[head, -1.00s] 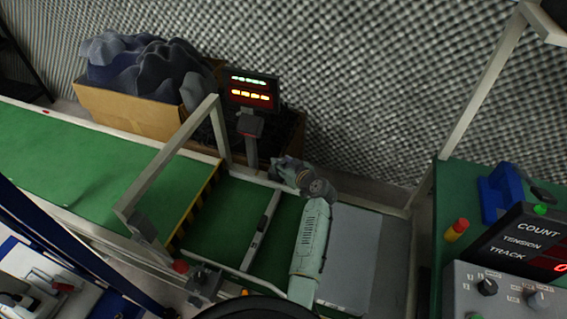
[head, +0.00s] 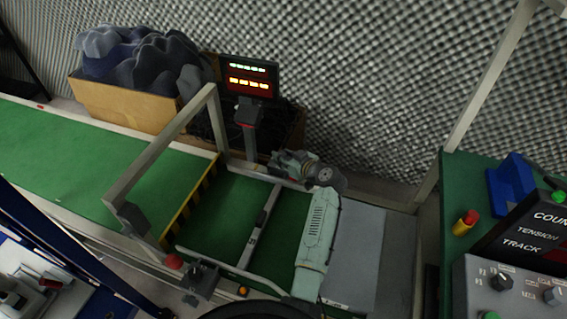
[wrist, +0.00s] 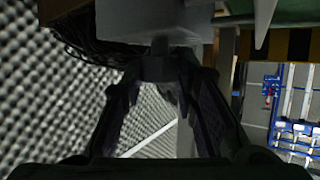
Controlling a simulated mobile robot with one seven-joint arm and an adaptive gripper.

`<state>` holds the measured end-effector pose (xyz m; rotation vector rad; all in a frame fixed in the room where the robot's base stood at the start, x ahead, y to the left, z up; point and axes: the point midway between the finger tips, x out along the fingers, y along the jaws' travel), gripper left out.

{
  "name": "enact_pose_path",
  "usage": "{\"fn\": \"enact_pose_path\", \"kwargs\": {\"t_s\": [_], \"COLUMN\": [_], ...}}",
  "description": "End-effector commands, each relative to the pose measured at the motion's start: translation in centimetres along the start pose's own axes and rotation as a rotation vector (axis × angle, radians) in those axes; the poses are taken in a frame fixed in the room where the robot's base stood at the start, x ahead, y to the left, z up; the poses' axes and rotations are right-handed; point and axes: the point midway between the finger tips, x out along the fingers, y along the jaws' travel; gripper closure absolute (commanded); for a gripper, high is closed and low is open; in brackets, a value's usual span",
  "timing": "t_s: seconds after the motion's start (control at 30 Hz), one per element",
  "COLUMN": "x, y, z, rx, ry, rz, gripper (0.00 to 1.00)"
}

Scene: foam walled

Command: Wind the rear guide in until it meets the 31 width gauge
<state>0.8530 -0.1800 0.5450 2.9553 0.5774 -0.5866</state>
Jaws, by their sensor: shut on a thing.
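In the head view my gripper (head: 282,160) is beyond the far edge of the belt, partly hidden by its own wrist. In the wrist view my gripper (wrist: 160,75) has its two dark fingers closed in on a dark knob (wrist: 158,52) below a pale block. The rear guide (head: 248,178) is a thin pale rail along the far side of the green belt. A grey bar (head: 258,228), which looks like the width gauge, lies across the belt. Its far end is close to the rear guide; I cannot tell whether they touch.
A lit display (head: 248,78) stands on a post behind the belt. A pale frame (head: 165,150) arches over the belt left of the gauge. A front rail (head: 222,262) and red button (head: 174,262) are at the near side. A control box (head: 510,285) stands at right.

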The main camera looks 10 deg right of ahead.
Motion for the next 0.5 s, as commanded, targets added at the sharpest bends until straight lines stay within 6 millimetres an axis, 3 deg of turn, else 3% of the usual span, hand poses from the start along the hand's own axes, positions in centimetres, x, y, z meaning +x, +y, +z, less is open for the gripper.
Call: {"fn": "enact_pose_path", "kwargs": {"t_s": [0.47,0.5], "x": [-0.07,-0.07], "y": [0.08,0.08], "z": [-0.04,-0.04], "rx": [-0.014,-0.014], "ry": [-0.001,-0.001], "rz": [-0.027,-0.027], "gripper": [1.0,0.7]}}
